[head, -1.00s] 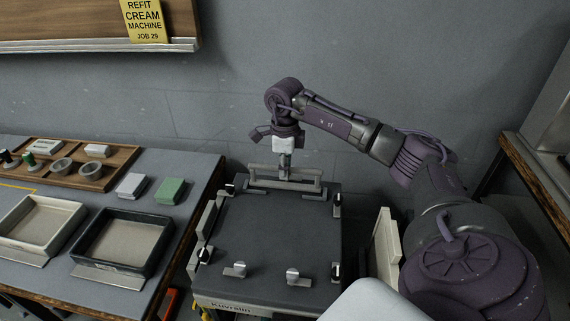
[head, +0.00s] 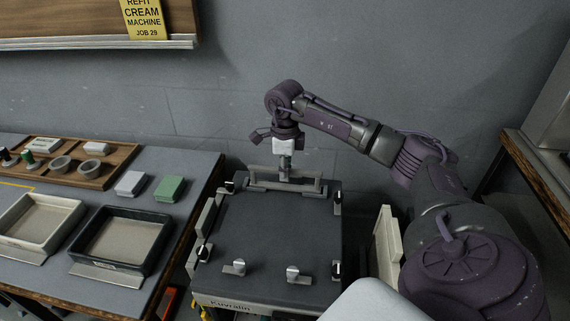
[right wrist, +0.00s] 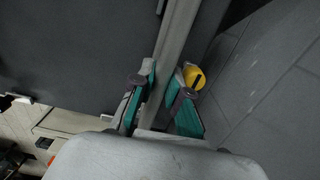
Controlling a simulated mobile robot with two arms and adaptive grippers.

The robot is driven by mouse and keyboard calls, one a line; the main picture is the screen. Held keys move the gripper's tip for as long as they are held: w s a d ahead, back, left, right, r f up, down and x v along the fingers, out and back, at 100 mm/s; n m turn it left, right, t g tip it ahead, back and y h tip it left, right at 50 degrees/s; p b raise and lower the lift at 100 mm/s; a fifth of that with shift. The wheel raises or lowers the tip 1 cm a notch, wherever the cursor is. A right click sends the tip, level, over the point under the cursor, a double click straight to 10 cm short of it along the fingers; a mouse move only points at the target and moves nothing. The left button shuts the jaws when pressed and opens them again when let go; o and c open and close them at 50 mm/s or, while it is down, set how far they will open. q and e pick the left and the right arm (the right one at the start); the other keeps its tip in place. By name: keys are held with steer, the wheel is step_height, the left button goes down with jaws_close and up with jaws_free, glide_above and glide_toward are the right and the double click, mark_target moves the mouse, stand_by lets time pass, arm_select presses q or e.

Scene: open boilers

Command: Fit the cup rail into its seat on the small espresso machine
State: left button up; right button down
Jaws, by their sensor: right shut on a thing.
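The small espresso machine (head: 275,235) is a dark, flat-topped box with several small upright clips along its edges. The cup rail (head: 258,173) is a grey bar at the machine's back edge. My right gripper (head: 285,176) comes down over the back edge and is shut on the rail near its middle. In the right wrist view its green-padded fingers (right wrist: 161,95) stand either side of the grey rail (right wrist: 174,45). Whether the rail is fully down in its seat I cannot tell. My left gripper does not show.
A bench on the left holds a cream tray (head: 14,246), a black tray (head: 75,254), a wooden tray (head: 118,160) with small parts, and white and green blocks (head: 169,188). A cream panel (head: 388,240) stands right of the machine. The wall is close behind.

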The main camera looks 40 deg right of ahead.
steer(key=shift+f, duration=0.1)
steer(key=c, duration=1.1)
jaws_free()
step_height(320, 180, up, 12)
steer(key=shift+r, duration=0.1)
